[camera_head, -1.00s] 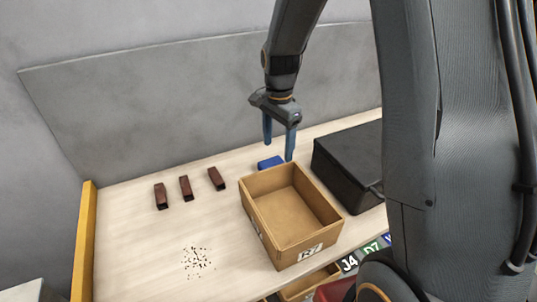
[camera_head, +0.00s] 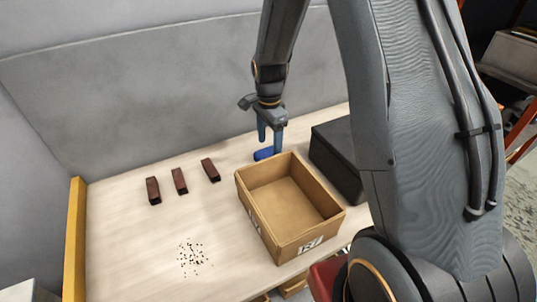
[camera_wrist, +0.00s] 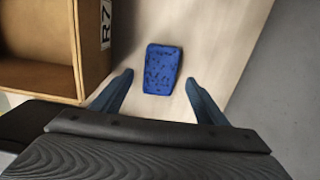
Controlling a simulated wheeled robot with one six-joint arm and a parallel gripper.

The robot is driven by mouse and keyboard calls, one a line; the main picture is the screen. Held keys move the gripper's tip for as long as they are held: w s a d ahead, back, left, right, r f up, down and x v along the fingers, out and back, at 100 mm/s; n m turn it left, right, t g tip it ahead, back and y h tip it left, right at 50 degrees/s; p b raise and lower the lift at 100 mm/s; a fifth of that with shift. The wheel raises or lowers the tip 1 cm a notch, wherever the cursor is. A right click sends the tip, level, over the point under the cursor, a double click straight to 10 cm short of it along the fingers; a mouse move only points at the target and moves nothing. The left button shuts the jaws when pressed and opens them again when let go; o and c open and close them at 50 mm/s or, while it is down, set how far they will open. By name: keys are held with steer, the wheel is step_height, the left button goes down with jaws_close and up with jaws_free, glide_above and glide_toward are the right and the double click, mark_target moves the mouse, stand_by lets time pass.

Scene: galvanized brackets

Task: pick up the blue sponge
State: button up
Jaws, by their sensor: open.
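The blue sponge (camera_head: 264,154) lies on the light wooden table behind the cardboard box, partly hidden by a finger in the head view. In the wrist view the sponge (camera_wrist: 162,69) lies flat, with dark specks on its top. My gripper (camera_head: 270,149) is over the sponge, its two blue fingers pointing down. In the wrist view the open fingers (camera_wrist: 160,85) stand apart on either side of the sponge's near end, and nothing is held between them. I cannot tell how high the fingertips are above the table.
The open cardboard box (camera_head: 286,241) stands just in front of the sponge. A black case (camera_head: 338,160) is to the right. A grey wall (camera_head: 130,95) rises behind the table (camera_head: 135,240).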

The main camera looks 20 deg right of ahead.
mark_target(269, 152)
steer(key=shift+f, duration=1.25)
steer(key=shift+c, duration=0.2)
steer(key=c, duration=1.1)
step_height(269, 152, up, 10)
steer(key=b, duration=0.1)
steer(key=shift+b, duration=0.4)
